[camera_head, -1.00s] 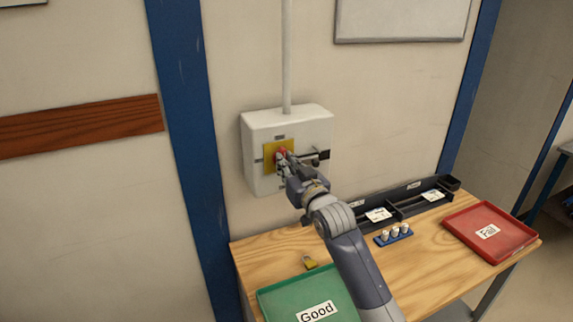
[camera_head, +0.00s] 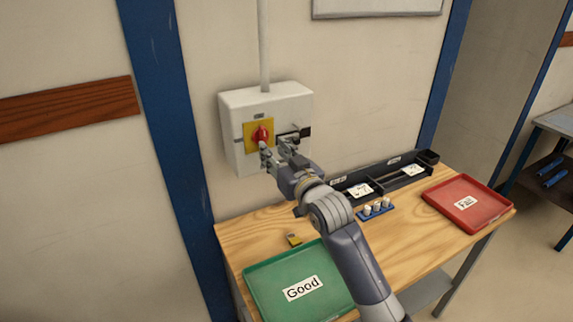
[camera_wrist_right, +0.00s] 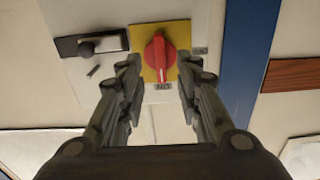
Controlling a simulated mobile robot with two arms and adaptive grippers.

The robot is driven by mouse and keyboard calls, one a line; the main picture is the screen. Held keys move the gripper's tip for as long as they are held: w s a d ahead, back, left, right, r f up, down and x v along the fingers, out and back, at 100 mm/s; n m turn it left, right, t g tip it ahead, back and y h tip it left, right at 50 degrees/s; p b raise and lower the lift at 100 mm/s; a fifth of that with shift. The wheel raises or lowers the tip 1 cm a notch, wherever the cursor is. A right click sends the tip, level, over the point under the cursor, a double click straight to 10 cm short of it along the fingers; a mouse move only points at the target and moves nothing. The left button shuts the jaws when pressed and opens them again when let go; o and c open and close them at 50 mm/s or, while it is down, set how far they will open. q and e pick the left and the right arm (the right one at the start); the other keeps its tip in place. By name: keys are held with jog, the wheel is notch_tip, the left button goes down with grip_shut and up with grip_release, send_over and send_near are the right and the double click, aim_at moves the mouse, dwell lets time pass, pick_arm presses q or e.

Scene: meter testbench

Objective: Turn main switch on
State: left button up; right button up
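The main switch is a red rotary knob (camera_head: 262,134) on a yellow plate (camera_head: 250,140), on the front of a white wall box (camera_head: 238,104). My right gripper (camera_head: 275,155) is open and empty just below and right of the knob. In the right wrist view the knob (camera_wrist_right: 159,57) shows between and beyond the spread fingertips (camera_wrist_right: 158,68), with no contact visible. Its raised ridge stands upright in that view, in line with an upside-down "ON" label (camera_wrist_right: 163,86). My left gripper is not in view.
A black latch (camera_head: 292,134) sits on the box right of the knob. Below is a wooden table (camera_head: 400,232) with a green "Good" tray (camera_head: 268,275), a red "Fail" tray (camera_head: 485,190), a yellow padlock (camera_head: 293,239), a blue holder (camera_head: 376,211) and a black rack (camera_head: 428,158).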

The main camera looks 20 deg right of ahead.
jog(key=s+d, duration=0.1)
jog(key=s, duration=0.6)
jog(key=shift+d, duration=0.15)
